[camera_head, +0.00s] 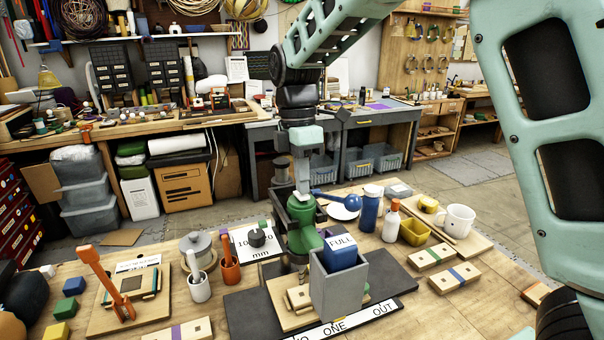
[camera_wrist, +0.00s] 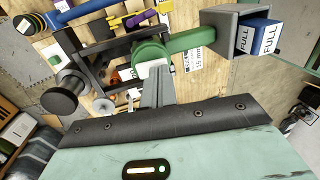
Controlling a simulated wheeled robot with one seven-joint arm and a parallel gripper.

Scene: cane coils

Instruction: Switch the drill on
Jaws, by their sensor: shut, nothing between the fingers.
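A green-bodied machine (camera_head: 304,240), which looks like the drill, stands on a dark board at the middle of the bench. Its green part also shows in the wrist view (camera_wrist: 150,55), beside a dark frame (camera_wrist: 92,50). I cannot make out its switch. My gripper (camera_head: 302,194) points down just above the green part, with its fingers together and empty. In the wrist view the fingertips (camera_wrist: 154,76) overlap the green part's near edge; I cannot tell if they touch it.
A grey open box (camera_head: 338,290) holding a blue block marked FULL (camera_head: 341,250) stands close in front right. A blue ball-ended rod (camera_head: 348,200) sticks out to the right. A blue bottle (camera_head: 370,210), a white mug (camera_head: 458,221) and an orange-handled tool (camera_head: 108,280) stand around.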

